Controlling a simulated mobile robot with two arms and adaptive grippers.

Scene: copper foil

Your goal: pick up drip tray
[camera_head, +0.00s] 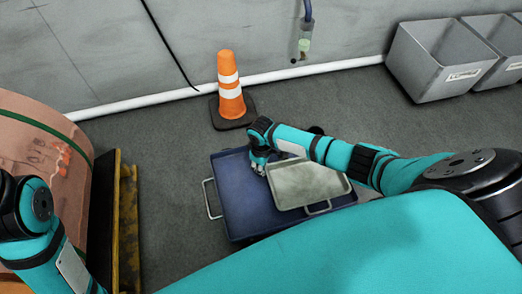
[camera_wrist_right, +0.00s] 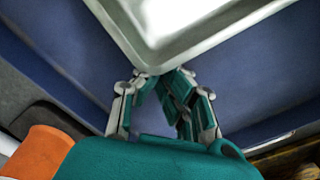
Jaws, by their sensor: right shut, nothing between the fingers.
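A shallow pale grey-green tray (camera_head: 305,181), which looks like the drip tray, lies on a larger dark blue tray-like platform (camera_head: 240,207). In the right wrist view the pale tray's rim and corner (camera_wrist_right: 150,52) are at the top, above the blue surface (camera_wrist_right: 60,62). My right gripper (camera_head: 259,166) is at the pale tray's left end. In the wrist view my right gripper (camera_wrist_right: 163,79) is shut and empty, its fingertips at the tray's corner; whether they touch it I cannot tell. My left arm is at lower left, its gripper out of view.
An orange and white traffic cone (camera_head: 229,88) stands just behind the blue platform. A large copper-coloured roll (camera_head: 45,150) is at left. Grey bins (camera_head: 440,65) stand by the wall at upper right. Floor (camera_head: 165,190) is open left of the platform.

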